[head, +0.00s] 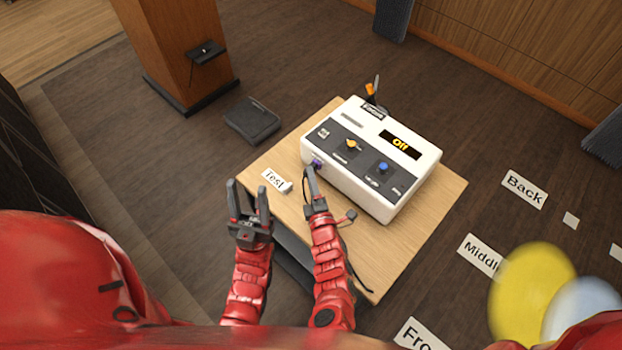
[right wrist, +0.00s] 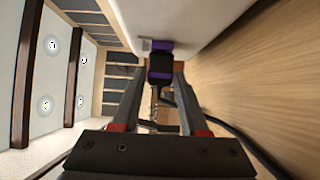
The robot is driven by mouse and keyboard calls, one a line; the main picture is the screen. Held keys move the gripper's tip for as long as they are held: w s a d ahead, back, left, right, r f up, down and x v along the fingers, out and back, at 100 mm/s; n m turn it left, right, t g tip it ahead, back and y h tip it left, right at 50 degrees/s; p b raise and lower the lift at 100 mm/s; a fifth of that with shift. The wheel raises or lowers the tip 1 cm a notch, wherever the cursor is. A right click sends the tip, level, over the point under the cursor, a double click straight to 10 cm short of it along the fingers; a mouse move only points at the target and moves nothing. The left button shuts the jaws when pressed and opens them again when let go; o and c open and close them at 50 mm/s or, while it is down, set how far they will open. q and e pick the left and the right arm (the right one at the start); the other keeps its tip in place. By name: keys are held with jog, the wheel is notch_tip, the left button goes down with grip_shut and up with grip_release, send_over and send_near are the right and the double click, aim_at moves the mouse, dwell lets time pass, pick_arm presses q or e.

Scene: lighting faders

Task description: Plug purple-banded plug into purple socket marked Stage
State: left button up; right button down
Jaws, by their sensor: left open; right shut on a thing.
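The white control box (head: 345,185) stands on the wooden table. In the right wrist view, the purple socket (right wrist: 162,46) is on the box's white side, with a small unreadable label beside it. The black plug with a purple band (right wrist: 160,72) is between the fingers of my right gripper (right wrist: 158,88), which is shut on it. The plug lines up with the socket and looks very close to it; I cannot tell whether it is inside. In the head view my right gripper (head: 312,182) is at the box's near-left side. My left gripper (head: 249,200) is open and empty, left of it.
A black cable (right wrist: 240,138) runs beside my right gripper. The box top has a yellow knob (head: 352,144), a blue knob (head: 383,167) and a display (head: 401,145) reading "Off".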

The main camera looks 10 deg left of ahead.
jog(key=shift+w+d+r, duration=0.15)
jog(key=shift+d, duration=0.05)
jog(key=c, duration=0.7)
grip_release()
jog(key=shift+c, duration=0.2)
jog(key=o, duration=0.4)
jog(key=shift+w, duration=0.1)
jog(key=shift+s+d, duration=0.15)
jog(key=shift+s, duration=0.4)
jog(key=b+v, duration=0.1)
jog(key=v, duration=1.5)
jog(key=shift+s+b, duration=0.2)
jog(key=shift+b, duration=0.15)
